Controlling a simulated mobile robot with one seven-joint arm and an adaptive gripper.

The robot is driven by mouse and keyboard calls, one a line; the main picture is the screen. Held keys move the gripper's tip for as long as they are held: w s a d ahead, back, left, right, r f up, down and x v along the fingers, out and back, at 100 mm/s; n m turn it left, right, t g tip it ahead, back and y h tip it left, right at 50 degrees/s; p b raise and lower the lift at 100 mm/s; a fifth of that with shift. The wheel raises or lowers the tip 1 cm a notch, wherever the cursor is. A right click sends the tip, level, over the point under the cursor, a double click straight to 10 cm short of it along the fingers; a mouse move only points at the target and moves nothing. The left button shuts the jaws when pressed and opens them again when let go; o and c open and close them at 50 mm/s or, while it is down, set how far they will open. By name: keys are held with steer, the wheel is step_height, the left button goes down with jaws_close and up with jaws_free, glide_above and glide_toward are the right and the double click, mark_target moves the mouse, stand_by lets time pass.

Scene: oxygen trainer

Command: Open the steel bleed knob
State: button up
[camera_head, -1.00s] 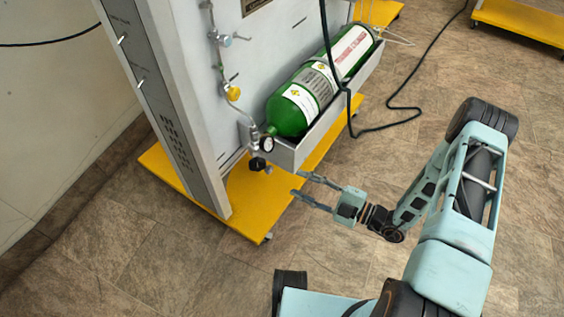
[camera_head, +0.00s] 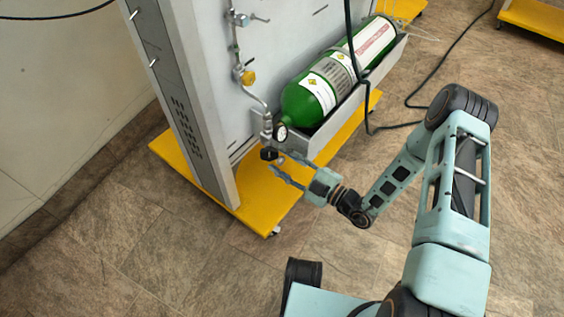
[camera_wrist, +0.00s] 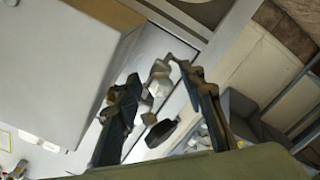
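My gripper (camera_head: 280,162) is open, its two fingers pointing left at the low end of the pipe line by the green cylinder. The black round knob (camera_head: 268,154) is close to its fingertips, below the pressure gauge (camera_head: 281,132). In the wrist view, pale steel fittings (camera_wrist: 160,80) show between the fingers, with the black knob (camera_wrist: 162,132) below them. A small steel piece (camera_wrist: 148,117) beside the black knob may be the bleed knob; I cannot be sure. No grip or clear contact shows. In the head view the fingertips partly cover this spot.
The green cylinder (camera_head: 306,100) lies in a grey tray (camera_head: 345,109) on the panel's side. The yellow base (camera_head: 255,212) juts out below. A black hose (camera_head: 358,72) hangs before the cylinder.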

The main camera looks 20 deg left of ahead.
jaws_close()
stand_by(0.3)
